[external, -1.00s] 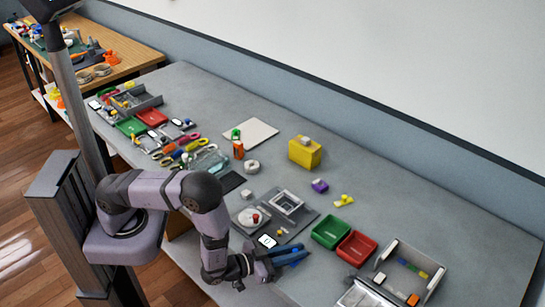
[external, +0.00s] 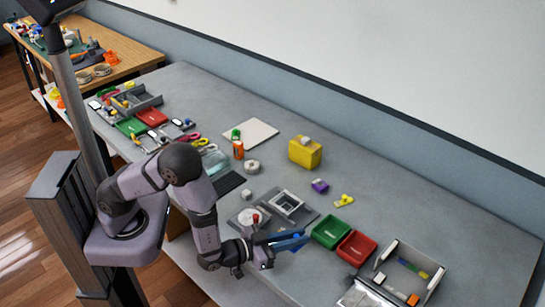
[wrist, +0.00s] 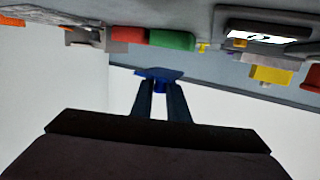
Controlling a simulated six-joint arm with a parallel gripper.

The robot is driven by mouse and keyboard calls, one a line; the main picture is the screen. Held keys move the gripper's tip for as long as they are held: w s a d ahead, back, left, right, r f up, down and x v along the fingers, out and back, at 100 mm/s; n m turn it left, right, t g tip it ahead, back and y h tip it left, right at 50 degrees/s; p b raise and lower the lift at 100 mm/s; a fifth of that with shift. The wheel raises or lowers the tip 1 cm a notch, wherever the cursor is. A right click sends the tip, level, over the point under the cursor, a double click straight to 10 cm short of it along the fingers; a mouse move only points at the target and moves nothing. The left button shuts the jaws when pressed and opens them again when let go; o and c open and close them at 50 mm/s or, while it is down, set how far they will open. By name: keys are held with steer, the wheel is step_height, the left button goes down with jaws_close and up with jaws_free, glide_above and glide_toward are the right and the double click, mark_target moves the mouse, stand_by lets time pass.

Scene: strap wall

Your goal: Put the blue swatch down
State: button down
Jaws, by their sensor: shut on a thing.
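The blue swatch (wrist: 158,72) is a thin flat piece held at the tips of my gripper (wrist: 160,86) in the wrist view. The two dark fingers are shut on it from either side, and its wider part extends beyond the tips. In the external view, my gripper (external: 278,239) reaches over the front of the grey table (external: 400,200), with the blue swatch (external: 297,243) at its end. It looks raised above the table, just left of the green bin; the exact height is hard to tell.
A green bin (external: 332,232) and a red bin (external: 357,248) stand right of my gripper. A grey tray (external: 423,264) lies farther right. A dark board with a square frame (external: 289,203) lies behind my gripper. The middle back of the table is clear.

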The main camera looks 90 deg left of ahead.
mark_target(297, 235)
steer(key=shift+r, duration=1.65)
